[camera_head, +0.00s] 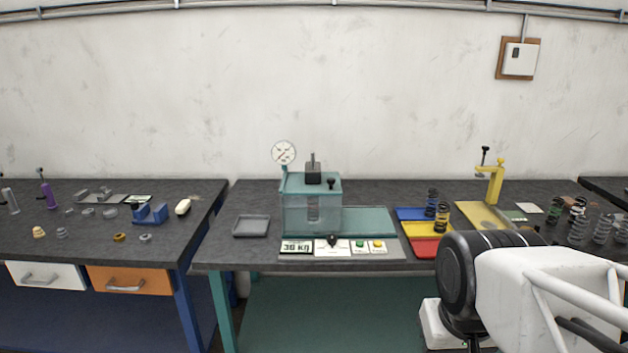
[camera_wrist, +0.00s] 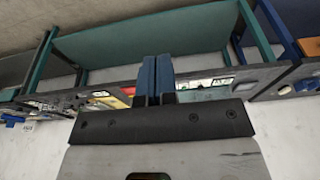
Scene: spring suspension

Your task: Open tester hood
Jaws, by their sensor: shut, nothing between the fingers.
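The tester (camera_head: 350,222) stands on the middle bench with a teal base. Its hood (camera_head: 295,212) is a clear box with a teal top, sitting down over a spring (camera_head: 313,208). A small black knob (camera_head: 331,183) stands on the hood's top near the front right. My gripper's two blue fingers (camera_wrist: 156,76) are together and empty in the wrist view, apart from the hood. In the head view my arm fills the lower right, and the fingertips cannot be made out there.
A round gauge (camera_head: 284,152) rises behind the hood, and a control panel (camera_head: 333,247) with a display and buttons lies in front. Coloured trays (camera_head: 424,247) with springs and a yellow press (camera_head: 495,182) stand to the right. A grey tray (camera_head: 251,226) lies left.

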